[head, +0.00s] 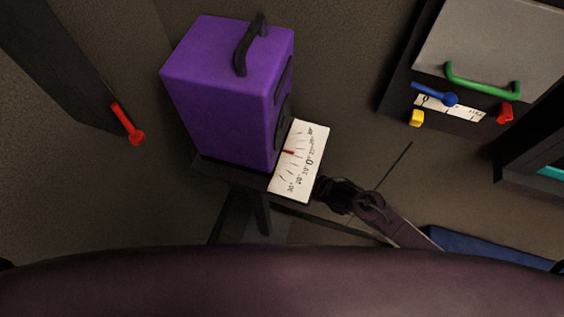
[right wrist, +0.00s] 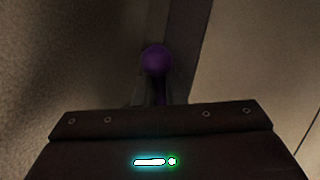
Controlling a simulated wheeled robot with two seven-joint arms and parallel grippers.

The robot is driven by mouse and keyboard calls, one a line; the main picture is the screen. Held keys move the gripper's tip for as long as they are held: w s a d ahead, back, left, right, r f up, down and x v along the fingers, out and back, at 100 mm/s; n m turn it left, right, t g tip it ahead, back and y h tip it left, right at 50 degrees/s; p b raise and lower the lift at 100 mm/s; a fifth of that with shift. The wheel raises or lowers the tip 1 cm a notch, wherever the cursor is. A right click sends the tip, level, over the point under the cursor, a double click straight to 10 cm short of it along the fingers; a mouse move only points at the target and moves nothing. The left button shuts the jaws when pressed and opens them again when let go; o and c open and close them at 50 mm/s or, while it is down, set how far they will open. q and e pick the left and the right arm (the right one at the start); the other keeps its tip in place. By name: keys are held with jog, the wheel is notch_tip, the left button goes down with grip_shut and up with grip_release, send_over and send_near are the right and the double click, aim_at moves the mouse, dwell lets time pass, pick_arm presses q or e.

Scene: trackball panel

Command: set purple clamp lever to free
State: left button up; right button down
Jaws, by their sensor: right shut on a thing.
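The purple clamp lever shows in the right wrist view as a round purple knob (right wrist: 158,60) on a short purple stem, just beyond my gripper's dark body. In the head view I cannot make out the lever; my right gripper seems to hide it. My right gripper (head: 334,192) is at the lower right of the white scale plate and is shut on the lever's knob. Its fingers are mostly hidden or dark in both views. The lever's marks for free are not readable. My left gripper is not in view.
A purple box (head: 215,85) with a black handle stands on a dark stand beside the white scale plate (head: 311,152), which has a red pointer. A panel with a green handle (head: 484,86) and a blue lever (head: 448,99) is at upper right. A red lever (head: 126,122) is at left.

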jog(key=shift+s+a+m+g+p, duration=0.15)
jog(key=shift+s+m+g+p, duration=0.25)
jog(key=shift+m, duration=0.3)
jog(key=c, duration=1.5)
grip_release()
jog(key=v, duration=0.8)
jog(key=shift+b, duration=0.4)
